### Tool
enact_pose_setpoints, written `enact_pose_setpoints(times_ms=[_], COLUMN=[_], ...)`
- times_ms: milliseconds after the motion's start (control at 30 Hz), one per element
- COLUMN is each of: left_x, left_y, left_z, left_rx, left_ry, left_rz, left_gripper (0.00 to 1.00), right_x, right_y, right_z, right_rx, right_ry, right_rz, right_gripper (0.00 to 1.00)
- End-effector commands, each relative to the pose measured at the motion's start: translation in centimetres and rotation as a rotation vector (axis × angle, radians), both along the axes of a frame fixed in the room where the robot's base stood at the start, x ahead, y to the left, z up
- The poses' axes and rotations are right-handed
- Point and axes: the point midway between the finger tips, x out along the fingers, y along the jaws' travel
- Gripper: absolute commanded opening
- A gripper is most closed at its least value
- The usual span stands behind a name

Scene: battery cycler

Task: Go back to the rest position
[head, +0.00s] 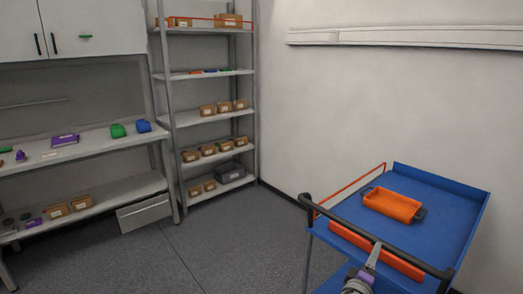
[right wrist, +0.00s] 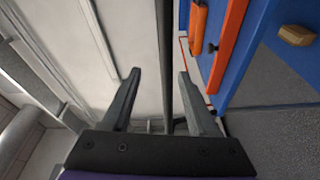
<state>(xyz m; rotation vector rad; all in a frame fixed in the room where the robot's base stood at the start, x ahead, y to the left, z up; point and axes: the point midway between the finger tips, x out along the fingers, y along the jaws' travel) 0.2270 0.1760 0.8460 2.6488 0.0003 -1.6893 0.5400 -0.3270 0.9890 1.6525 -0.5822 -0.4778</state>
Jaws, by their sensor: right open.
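My right gripper (head: 373,256) shows at the lower edge of the head view, by the black push handle (head: 408,256) of a blue cart (head: 448,215). In the right wrist view its two grey fingers (right wrist: 160,78) stand apart and open. A dark bar (right wrist: 166,50), likely the handle, runs between them in the picture; I cannot tell whether it lies between the jaws or beyond them. My left gripper is in neither view.
An orange tray (head: 391,204) sits on the cart top, with an orange bar (head: 375,251) along its near edge. A shelf rack (head: 208,119) with boxes and a workbench (head: 85,146) stand at the left. Grey floor (head: 235,245) between is clear. The wall is close behind the cart.

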Motion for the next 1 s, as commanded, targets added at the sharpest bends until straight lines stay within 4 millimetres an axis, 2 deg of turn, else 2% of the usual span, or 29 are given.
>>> enact_pose_setpoints(times_ms=[33,67,167,267,367,500,600,700,800,1000], left_x=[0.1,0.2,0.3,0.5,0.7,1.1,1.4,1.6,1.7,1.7], left_y=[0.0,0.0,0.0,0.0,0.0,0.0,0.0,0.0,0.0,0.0], left_z=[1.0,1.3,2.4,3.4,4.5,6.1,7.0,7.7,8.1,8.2], left_rx=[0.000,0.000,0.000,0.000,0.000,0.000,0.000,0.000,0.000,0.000], left_ry=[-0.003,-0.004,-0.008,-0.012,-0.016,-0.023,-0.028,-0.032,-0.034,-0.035], left_rz=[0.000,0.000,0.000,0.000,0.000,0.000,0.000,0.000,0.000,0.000], left_gripper=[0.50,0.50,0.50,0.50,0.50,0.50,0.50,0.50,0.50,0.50], right_x=[-2.3,-3.5,-7.7,-11.9,-16.2,-21.9,-25.2,-27.5,-28.9,-29.7], right_y=[-0.4,-0.6,-0.7,0.2,2.0,6.0,9.3,12.1,14.0,15.1], right_z=[1.0,1.0,0.6,-0.6,-2.0,-4.0,-5.1,-5.7,-5.9,-6.2], right_rx=[0.090,0.149,0.339,0.533,0.730,1.006,1.181,1.315,1.402,1.454], right_ry=[0.008,0.017,0.053,0.104,0.165,0.263,0.331,0.385,0.420,0.441], right_rz=[-0.038,-0.060,-0.128,-0.186,-0.230,-0.262,-0.263,-0.254,-0.242,-0.235], right_gripper=[0.59,0.59,0.59,0.59,0.59,0.59,0.59,0.59,0.59,0.59])
